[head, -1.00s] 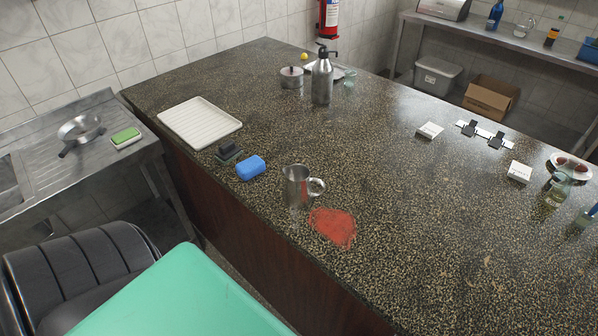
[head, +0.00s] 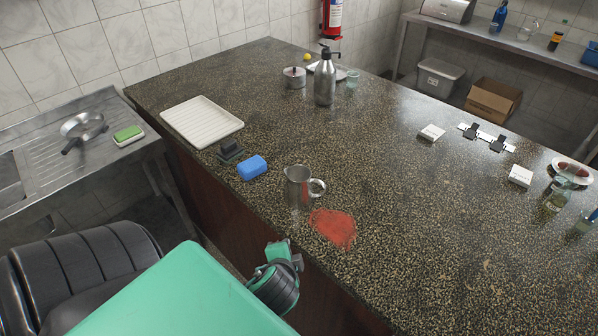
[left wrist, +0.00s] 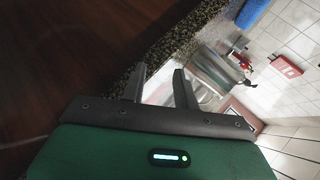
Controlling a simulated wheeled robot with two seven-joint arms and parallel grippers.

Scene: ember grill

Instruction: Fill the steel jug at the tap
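The steel jug (head: 298,188) stands upright on the speckled counter (head: 400,210) near its front edge, its handle towards the right. Its inside cannot be made out. The tap is not seen in the head view; part of a sink basin (head: 10,172) shows at the left edge. My left gripper (left wrist: 159,68) has its fingers apart with nothing between them, beside the counter's wooden side. In the head view, a teal and black part of one of my arms shows in front of the counter, below the jug. My right gripper is not in view.
A red patch (head: 333,227) lies right of the jug. A blue sponge-like block (head: 252,167), a dark block (head: 230,151) and a white tray (head: 202,121) lie to its left. A pan (head: 82,127) and green sponge (head: 128,134) sit on the drainboard. The counter's middle is clear.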

